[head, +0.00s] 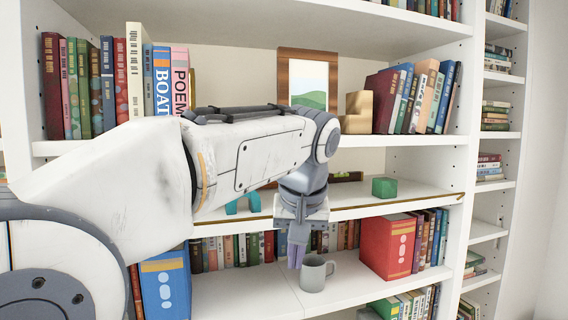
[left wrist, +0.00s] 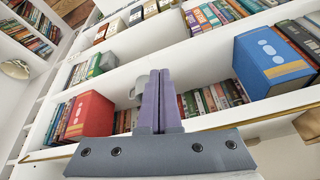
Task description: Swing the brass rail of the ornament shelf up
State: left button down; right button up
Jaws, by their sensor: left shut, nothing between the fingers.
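The ornament shelf (head: 352,197) is a white board holding a teal ornament (head: 243,204) and a green block (head: 384,187). Its thin brass rail (head: 408,204) runs low along the front edge, partly hidden behind my left arm. The rail also shows at the lower left of the left wrist view (left wrist: 46,155). My left gripper (head: 296,262) is shut and empty, pointing down in front of the shelf, with its fingertips below the rail's level. Its purple fingers are together in the left wrist view (left wrist: 160,82). I cannot tell whether it touches the rail. My right gripper is not in view.
On the shelf below, a grey mug (head: 315,274) stands close to my left fingertips in the picture. A red binder (head: 388,247) stands right of it and a blue binder (head: 167,284) left. Books fill the shelf above, beside a framed picture (head: 308,82).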

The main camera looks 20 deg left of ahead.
aim_at(260, 218)
pick_arm(q)
jog(key=w+a+r+n+y+p, duration=0.1)
jog(key=a+r+n, duration=0.15)
jog(key=r, duration=0.25)
jog(key=w+a+r+n+p, duration=0.1)
jog(key=a+r, duration=0.2)
jog(key=r, duration=0.2)
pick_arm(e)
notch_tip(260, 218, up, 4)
pick_arm(q)
jog(key=shift+t, duration=0.4)
jog(key=b+x, duration=0.2)
jog(key=x, duration=0.1)
jog(key=b+x, duration=0.3)
jog(key=x, duration=0.2)
jog(key=shift+w+a+f+b, duration=0.15)
jog(key=shift+w+a+b, duration=0.15)
jog(key=shift+a+b, duration=0.1)
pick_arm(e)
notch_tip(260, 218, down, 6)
